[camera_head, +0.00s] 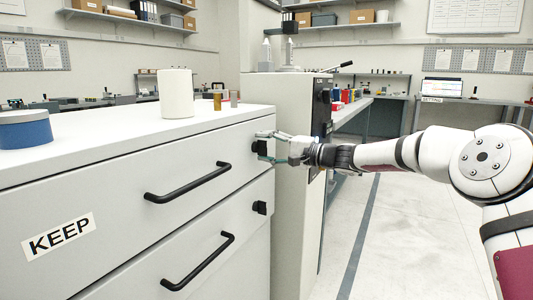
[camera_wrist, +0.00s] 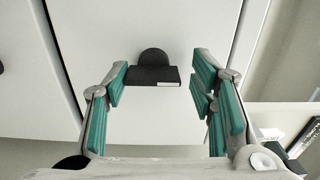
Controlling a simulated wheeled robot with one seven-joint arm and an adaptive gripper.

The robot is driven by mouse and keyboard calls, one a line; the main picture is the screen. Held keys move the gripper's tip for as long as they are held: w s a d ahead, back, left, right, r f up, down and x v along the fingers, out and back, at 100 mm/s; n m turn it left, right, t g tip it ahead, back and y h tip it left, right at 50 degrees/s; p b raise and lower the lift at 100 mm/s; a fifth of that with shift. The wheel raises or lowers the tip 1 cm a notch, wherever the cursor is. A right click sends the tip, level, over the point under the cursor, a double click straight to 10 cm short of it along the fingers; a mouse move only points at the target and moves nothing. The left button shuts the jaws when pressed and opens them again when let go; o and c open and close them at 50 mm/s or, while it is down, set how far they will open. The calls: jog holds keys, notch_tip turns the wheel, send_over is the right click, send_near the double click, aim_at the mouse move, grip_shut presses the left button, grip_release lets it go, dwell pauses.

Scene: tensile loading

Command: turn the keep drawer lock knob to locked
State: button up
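The keep drawer (camera_head: 110,210) is the upper grey drawer, with a KEEP label (camera_head: 58,237) and a black bar handle (camera_head: 188,183). It looks shut. Its black lock knob (camera_head: 256,147) is at the upper right of the front, partly hidden by my gripper (camera_head: 265,147). In the wrist view the knob (camera_wrist: 152,75) shows a round base and a flat bar lying across the picture. My gripper (camera_wrist: 159,80) is open, with its green-padded fingers on either side of the bar. Gaps show on both sides, though the left finger is close to it.
A lower drawer has its own handle (camera_head: 200,261) and black knob (camera_head: 259,207). A white cylinder (camera_head: 175,93), a blue round container (camera_head: 25,130) and a small brass cylinder (camera_head: 217,101) stand on the cabinet top. A tall grey machine (camera_head: 297,200) stands close behind my gripper. Floor at right is clear.

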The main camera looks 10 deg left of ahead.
jog(key=shift+o, duration=0.7)
jog(key=shift+d, duration=0.1)
jog(key=shift+f, duration=0.1)
jog(key=v, duration=1.2)
